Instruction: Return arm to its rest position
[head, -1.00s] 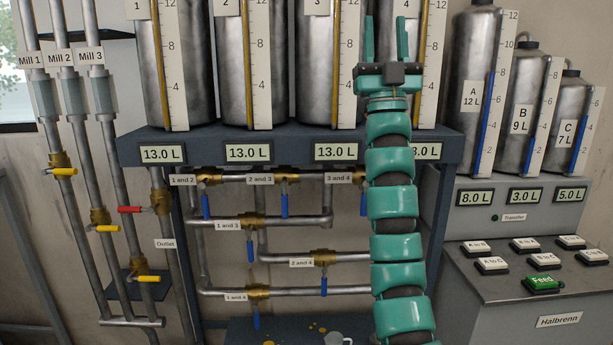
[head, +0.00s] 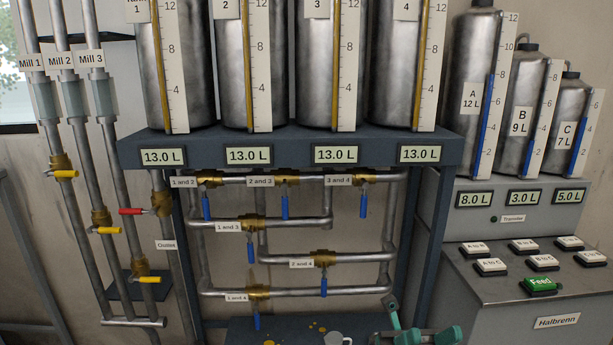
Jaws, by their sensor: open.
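My gripper (head: 424,318) is low at the bottom edge of the head view, right of centre. Only some of its teal parts show, and the rest of my arm is cut off by the frame. The jaws are apart with nothing seen between them. The gripper is in front of the lower right of the pipe frame, well below the four tanks.
Four steel tanks, such as tank 3 (head: 318,60), stand on a dark shelf (head: 290,146) with displays reading 13.0 L. Blue-handled valves (head: 285,205) sit below. Mill pipes (head: 75,140) are left. A button console (head: 480,290) and cans A (head: 470,60), B, C are right.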

